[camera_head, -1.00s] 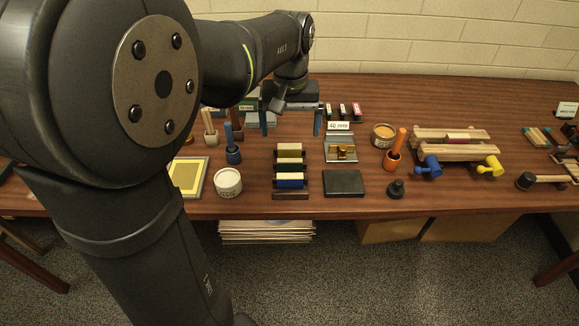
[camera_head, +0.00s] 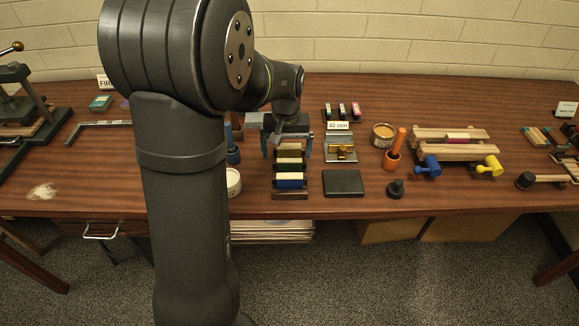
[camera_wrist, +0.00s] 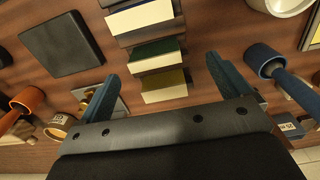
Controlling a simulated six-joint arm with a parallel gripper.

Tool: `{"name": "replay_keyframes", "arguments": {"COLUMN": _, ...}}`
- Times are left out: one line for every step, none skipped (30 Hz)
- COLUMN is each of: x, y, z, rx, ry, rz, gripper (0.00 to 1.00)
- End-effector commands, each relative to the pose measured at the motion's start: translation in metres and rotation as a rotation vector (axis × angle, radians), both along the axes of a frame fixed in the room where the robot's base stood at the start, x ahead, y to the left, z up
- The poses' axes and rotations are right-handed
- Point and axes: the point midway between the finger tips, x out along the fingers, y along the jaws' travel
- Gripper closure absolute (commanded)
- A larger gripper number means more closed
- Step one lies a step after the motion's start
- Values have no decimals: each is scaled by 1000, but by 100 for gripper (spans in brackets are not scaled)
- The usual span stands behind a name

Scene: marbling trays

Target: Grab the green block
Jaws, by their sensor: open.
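The green block (camera_wrist: 155,50) has a dark green face and a cream side. It sits in a dark rack (camera_head: 290,195) between the yellow block (camera_wrist: 162,78) and the blue block (camera_wrist: 140,5). In the head view the green block (camera_head: 290,167) is the middle one of the row. My gripper (camera_head: 287,150) is open and empty above the far end of the rack. In the wrist view its blue fingers (camera_wrist: 162,68) stand wide apart, left and right of the row, with the green and yellow blocks showing between them.
Right of the rack are a dark square pad (camera_head: 343,183) and a metal plate with a brass piece (camera_head: 341,152). A white tub (camera_head: 233,183) and a blue-handled tool (camera_wrist: 265,60) stand on the other side.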

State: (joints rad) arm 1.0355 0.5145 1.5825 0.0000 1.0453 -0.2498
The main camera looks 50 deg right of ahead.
Motion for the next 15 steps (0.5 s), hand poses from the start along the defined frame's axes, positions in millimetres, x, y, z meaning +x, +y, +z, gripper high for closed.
{"name": "replay_keyframes", "arguments": {"x": 0, "y": 0, "z": -7, "rx": 1, "ry": 1, "rz": 0, "gripper": 5}}
{"name": "replay_keyframes", "arguments": {"x": 0, "y": 0, "z": -10, "rx": 1, "ry": 1, "rz": 0, "gripper": 5}}
{"name": "replay_keyframes", "arguments": {"x": 0, "y": 0, "z": -13, "rx": 1, "ry": 1, "rz": 0, "gripper": 5}}
{"name": "replay_keyframes", "arguments": {"x": 0, "y": 0, "z": -15, "rx": 1, "ry": 1, "rz": 0, "gripper": 5}}
{"name": "replay_keyframes", "arguments": {"x": 0, "y": 0, "z": -16, "rx": 1, "ry": 1, "rz": 0, "gripper": 5}}
{"name": "replay_keyframes", "arguments": {"x": 0, "y": 0, "z": -18, "rx": 0, "ry": 0, "rz": 0, "gripper": 5}}
{"name": "replay_keyframes", "arguments": {"x": -1, "y": -1, "z": -20, "rx": 0, "ry": 0, "rz": 0, "gripper": 5}}
{"name": "replay_keyframes", "arguments": {"x": -1, "y": -1, "z": -22, "rx": 0, "ry": 0, "rz": 0, "gripper": 5}}
{"name": "replay_keyframes", "arguments": {"x": -2, "y": -2, "z": -27, "rx": 1, "ry": 1, "rz": 0, "gripper": 5}}
{"name": "replay_keyframes", "arguments": {"x": -3, "y": -3, "z": -32, "rx": 3, "ry": 1, "rz": 0, "gripper": 5}}
{"name": "replay_keyframes", "arguments": {"x": -3, "y": -4, "z": -37, "rx": 3, "ry": 1, "rz": -1, "gripper": 5}}
{"name": "replay_keyframes", "arguments": {"x": -4, "y": -5, "z": -43, "rx": 3, "ry": 1, "rz": 0, "gripper": 5}}
{"name": "replay_keyframes", "arguments": {"x": -5, "y": -6, "z": -48, "rx": 3, "ry": 1, "rz": 0, "gripper": 5}}
{"name": "replay_keyframes", "arguments": {"x": -5, "y": -7, "z": -52, "rx": 2, "ry": 1, "rz": 0, "gripper": 5}}
{"name": "replay_keyframes", "arguments": {"x": -4, "y": -6, "z": -57, "rx": 2, "ry": 1, "rz": 1, "gripper": 5}}
